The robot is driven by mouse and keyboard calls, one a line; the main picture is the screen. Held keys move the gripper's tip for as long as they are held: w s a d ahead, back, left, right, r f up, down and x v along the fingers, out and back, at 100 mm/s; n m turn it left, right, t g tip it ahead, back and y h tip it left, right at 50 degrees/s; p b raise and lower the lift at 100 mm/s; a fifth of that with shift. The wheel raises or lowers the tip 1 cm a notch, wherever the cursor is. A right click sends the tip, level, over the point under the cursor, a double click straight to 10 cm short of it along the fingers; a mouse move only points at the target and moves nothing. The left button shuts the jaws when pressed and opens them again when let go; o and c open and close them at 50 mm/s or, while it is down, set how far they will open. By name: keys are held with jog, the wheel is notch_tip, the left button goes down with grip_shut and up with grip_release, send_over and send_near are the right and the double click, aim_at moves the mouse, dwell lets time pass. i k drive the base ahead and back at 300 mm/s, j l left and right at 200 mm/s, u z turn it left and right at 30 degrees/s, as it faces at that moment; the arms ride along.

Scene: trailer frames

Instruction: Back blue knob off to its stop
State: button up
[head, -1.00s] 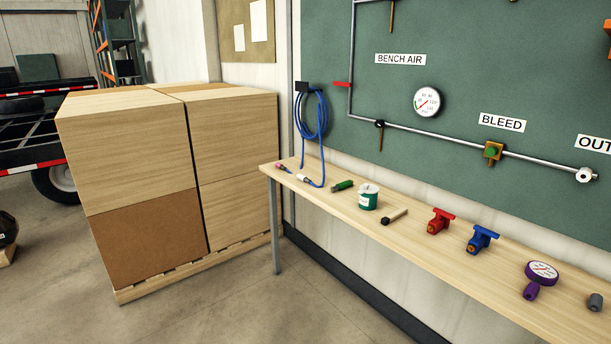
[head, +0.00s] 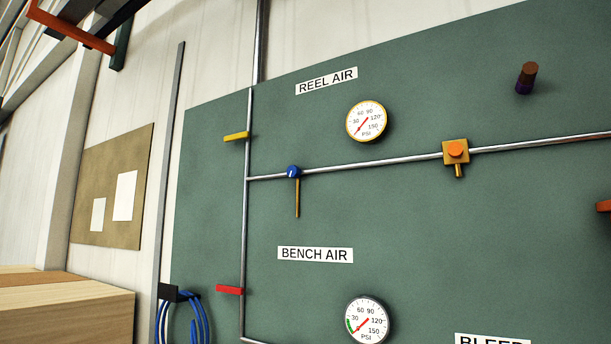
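The blue knob (head: 293,172) sits on the upper horizontal pipe of the green wall panel, just right of the vertical pipe. It has a small white mark on its face, and a thin brass rod (head: 297,198) hangs below it. Above it is the REEL AIR label (head: 327,81) with a yellow-rimmed gauge (head: 366,121), its red needle pointing to the lower left. My gripper is not in view.
A yellow lever (head: 237,137) and a red lever (head: 230,290) stick out from the vertical pipe. A brass fitting with an orange button (head: 456,149) is farther right. A blue hose coil (head: 187,318) hangs lower left, beside stacked boxes (head: 66,309).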

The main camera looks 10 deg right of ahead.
aim_at(294, 171)
jog(key=i+j, duration=0.15)
jog(key=j, duration=0.2)
jog(key=i+j+z, duration=0.1)
jog(key=j, duration=0.25)
jog(key=i+j, duration=0.15)
jog(key=j, duration=0.2)
jog(key=i+j, duration=0.1)
jog(key=j, duration=0.25)
jog(key=i+j+z, duration=0.1)
jog(key=j, duration=0.25)
jog(key=i+j, duration=0.15)
jog(key=j, duration=0.2)
